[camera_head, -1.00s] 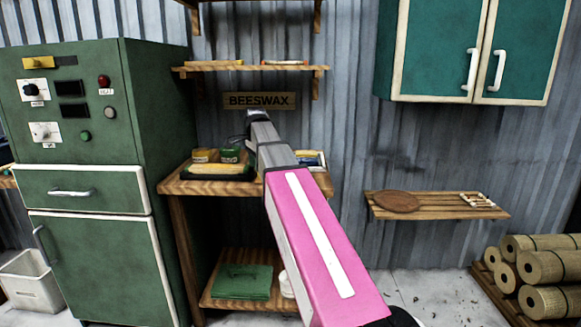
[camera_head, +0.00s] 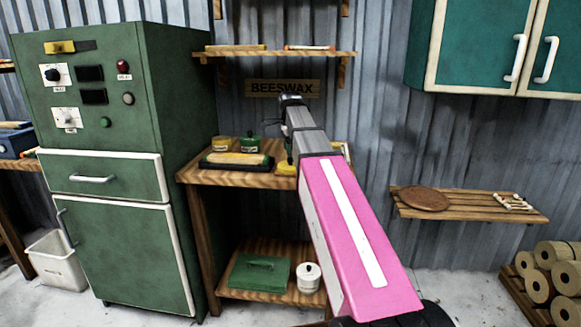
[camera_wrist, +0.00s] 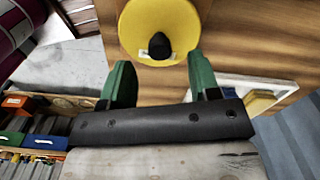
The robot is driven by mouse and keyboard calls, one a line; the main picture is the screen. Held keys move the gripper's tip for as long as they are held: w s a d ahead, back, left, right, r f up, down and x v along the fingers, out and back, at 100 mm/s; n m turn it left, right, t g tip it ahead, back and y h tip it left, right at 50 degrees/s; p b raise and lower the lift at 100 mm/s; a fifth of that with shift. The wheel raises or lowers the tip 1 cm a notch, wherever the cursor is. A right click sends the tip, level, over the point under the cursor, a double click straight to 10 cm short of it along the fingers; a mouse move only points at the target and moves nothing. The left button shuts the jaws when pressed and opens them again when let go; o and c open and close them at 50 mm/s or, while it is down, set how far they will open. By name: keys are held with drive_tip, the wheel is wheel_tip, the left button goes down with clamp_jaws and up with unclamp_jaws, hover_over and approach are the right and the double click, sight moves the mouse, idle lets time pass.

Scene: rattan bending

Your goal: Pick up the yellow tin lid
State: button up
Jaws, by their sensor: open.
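The yellow tin lid (camera_wrist: 136,30) is round with a black knob and lies on the wooden bench top in the wrist view, its upper part cut off by the frame edge. In the head view a yellow piece that looks like it (camera_head: 285,169) shows at the bench front, partly covered by my arm. My gripper (camera_wrist: 160,69) is open and empty, its two green fingers apart. The knob appears between the fingers' lines, just beyond their tips; I cannot tell the height gap. In the head view the gripper (camera_head: 289,152) is small, above the bench and partly hidden.
A white-edged tray (camera_wrist: 232,83) lies close to the right finger. A green cabinet (camera_head: 115,250) stands left of the bench.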

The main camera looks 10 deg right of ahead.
sight(290, 158)
wheel_tip(290, 158, down, 4)
drive_tip(key=shift+f, duration=0.25)
drive_tip(key=c, duration=1)
drive_tip(key=shift+r, duration=0.15)
